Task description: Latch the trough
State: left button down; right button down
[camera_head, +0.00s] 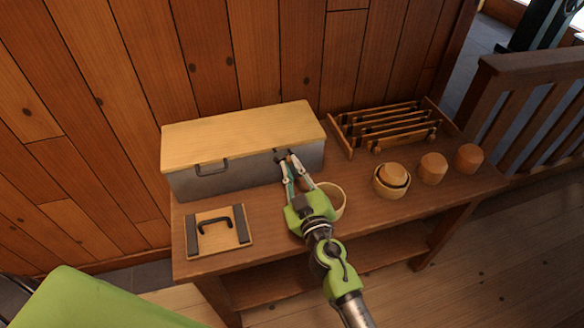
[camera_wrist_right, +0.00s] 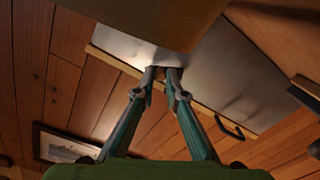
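The trough (camera_head: 230,178) is a grey metal box under a light wooden lid (camera_head: 245,135), which lies flat and down on it. It stands at the back left of the bench. A small dark latch (camera_head: 281,154) is on its front, right of a dark wire handle (camera_head: 211,168). My right gripper (camera_head: 290,160) reaches up to the latch from the front. In the right wrist view its fingertips (camera_wrist_right: 161,74) are drawn close together with a dark piece between them, against the trough's front (camera_wrist_right: 215,65). The fingers partly hide the latch. My left gripper is not in view.
A wooden board with a black handle (camera_head: 217,231) lies front left on the bench (camera_head: 270,240). A pale bowl (camera_head: 332,198) is just right of my right gripper. Wooden cups (camera_head: 433,167) and a slatted rack (camera_head: 390,125) stand farther right. A plank wall is close behind.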

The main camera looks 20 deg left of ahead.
jog(key=shift+r+n, duration=0.1)
jog(key=shift+n, duration=0.2)
jog(key=n, duration=0.2)
jog(key=shift+s+a+r+n+p, duration=0.1)
jog(key=shift+r+n+p, duration=0.2)
jog(key=shift+r+n, duration=0.1)
jog(key=n, duration=0.3)
jog(key=shift+s+a+r+n, duration=0.15)
jog(key=shift+a+r+n, duration=0.1)
jog(key=shift+r+n, duration=0.1)
jog(key=shift+s+a+r+n+p, duration=0.1)
jog(key=shift+r+n+p, duration=0.05)
jog(key=shift+n, duration=0.45)
jog(key=shift+s+a+r+n+p, duration=0.1)
jog(key=shift+n+p, duration=0.05)
jog(key=shift+n, duration=0.4)
jog(key=shift+s+a+r+n, duration=0.1)
jog(key=shift+a+n, duration=0.05)
jog(key=shift+n, duration=0.55)
jog(key=shift+s+a+n, duration=0.1)
jog(key=shift+a+n, duration=0.05)
jog(key=shift+n, duration=0.55)
jog(key=c, duration=2)
grip_release()
jog(key=shift+c, duration=0.2)
jog(key=shift+r, duration=0.1)
